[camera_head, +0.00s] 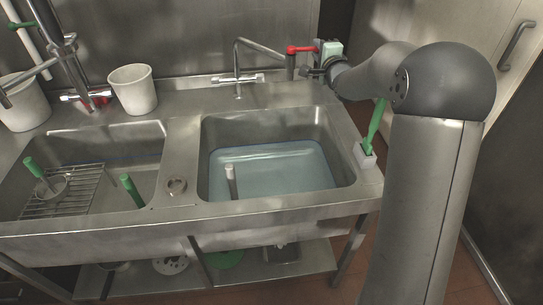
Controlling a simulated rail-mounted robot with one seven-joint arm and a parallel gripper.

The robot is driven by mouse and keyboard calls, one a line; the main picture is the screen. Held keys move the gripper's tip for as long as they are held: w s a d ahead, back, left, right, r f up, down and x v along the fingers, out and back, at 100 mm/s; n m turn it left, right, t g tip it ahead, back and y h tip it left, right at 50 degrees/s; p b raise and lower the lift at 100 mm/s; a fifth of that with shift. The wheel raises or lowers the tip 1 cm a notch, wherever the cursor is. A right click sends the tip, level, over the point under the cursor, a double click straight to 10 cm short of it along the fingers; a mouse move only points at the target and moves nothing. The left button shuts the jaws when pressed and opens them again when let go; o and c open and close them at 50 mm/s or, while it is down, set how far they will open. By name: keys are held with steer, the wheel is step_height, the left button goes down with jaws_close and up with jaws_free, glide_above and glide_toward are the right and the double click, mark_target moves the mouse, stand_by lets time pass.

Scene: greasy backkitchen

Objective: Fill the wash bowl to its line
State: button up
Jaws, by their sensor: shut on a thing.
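The right-hand wash bowl (336,165) is a steel basin holding clear bluish water (275,172). A thin blue line (265,143) runs along its back wall, close to the water's edge; I cannot tell whether the water touches it. A steel tap (238,75) stands behind the bowl, and no clear stream shows from it. A red lever (301,49) sits on a post to the tap's right. My gripper (320,62) is at the lever's right end, shut on it, with its fingers partly hidden. A pale-topped upright pipe (231,180) stands in the water.
The left basin (150,140) holds a wire rack (70,192) and green-handled items. A white bucket (133,90) stands on the ledge behind it. A green-handled brush (375,128) stands in a holder at the right edge. My arm fills the right side.

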steer(key=shift+w+r, duration=0.15)
steer(key=shift+w, duration=0.1)
steer(key=o, duration=0.9)
